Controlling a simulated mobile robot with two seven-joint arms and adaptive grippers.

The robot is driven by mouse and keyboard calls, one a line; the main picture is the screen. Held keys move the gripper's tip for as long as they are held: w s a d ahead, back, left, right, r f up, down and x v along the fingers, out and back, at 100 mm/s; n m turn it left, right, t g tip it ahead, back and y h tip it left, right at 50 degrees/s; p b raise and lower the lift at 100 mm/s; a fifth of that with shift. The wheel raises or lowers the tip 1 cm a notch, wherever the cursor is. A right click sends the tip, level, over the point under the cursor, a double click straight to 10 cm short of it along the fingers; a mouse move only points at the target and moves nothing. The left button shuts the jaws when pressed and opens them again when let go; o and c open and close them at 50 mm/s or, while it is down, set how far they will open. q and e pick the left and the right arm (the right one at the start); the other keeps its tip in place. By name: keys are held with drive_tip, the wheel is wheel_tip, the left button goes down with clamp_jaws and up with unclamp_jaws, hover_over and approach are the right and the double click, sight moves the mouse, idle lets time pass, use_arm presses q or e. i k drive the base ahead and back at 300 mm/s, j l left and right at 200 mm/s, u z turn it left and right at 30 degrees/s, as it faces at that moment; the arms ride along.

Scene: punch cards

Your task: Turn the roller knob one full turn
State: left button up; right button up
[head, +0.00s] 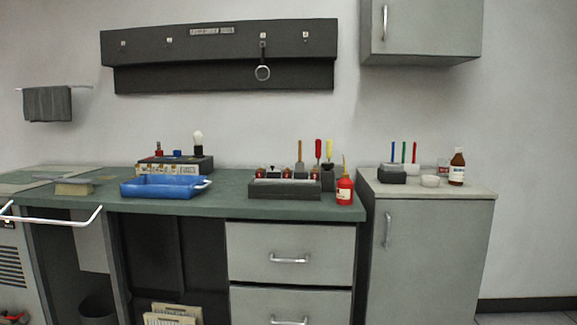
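No roller knob can be made out in the head view. A grey box with small red and blue parts and a bulb on top (176,165) stands at the back of the green workbench (222,205); I cannot tell whether any part of it is a roller knob. Neither of my grippers is in view.
On the bench are a blue tray (160,193), a dark tool holder (285,192) and a red bottle (345,190). A grey cabinet (420,260) stands at the right, with a brown bottle (457,167) on it. A white bar (60,221) juts out at the left.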

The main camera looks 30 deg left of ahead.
sight(327, 166)
drive_tip(key=i+l+u, duration=0.15)
drive_tip(key=u, duration=0.2)
drive_tip(key=i+l+u, duration=0.45)
drive_tip(key=u, duration=0.25)
drive_tip(key=i+l+u, duration=0.1)
drive_tip(key=l, duration=0.3)
drive_tip(key=i+l+u, duration=0.1)
drive_tip(key=l, duration=0.25)
drive_tip(key=i+l+u, duration=0.1)
drive_tip(key=l, duration=0.3)
drive_tip(key=i, duration=0.1)
